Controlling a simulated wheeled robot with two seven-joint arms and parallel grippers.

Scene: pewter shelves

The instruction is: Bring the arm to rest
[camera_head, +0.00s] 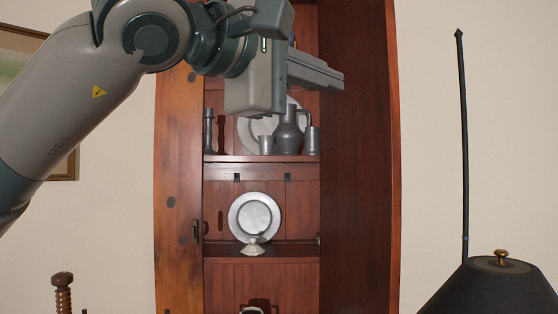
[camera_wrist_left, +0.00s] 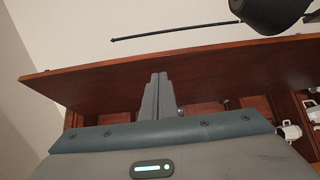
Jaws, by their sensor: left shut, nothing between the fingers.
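My left arm comes in from the upper left in the head view, raised across the upper part of the wooden cabinet (camera_head: 360,150). My left gripper (camera_head: 338,80) points right, in front of the upper shelf area. Its fingers are together and hold nothing. In the left wrist view the closed fingers (camera_wrist_left: 159,95) stand out in front of a red-brown cabinet panel (camera_wrist_left: 220,70). I cannot tell the gap between the fingertips and the cabinet. My right gripper is in neither view.
A pewter jug (camera_head: 288,132) and other pewter pieces stand on a shelf just below the gripper. A pewter plate (camera_head: 254,216) stands on the shelf below. A dark lampshade (camera_head: 495,290) is at the lower right. Bare wall lies between cabinet and lamp.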

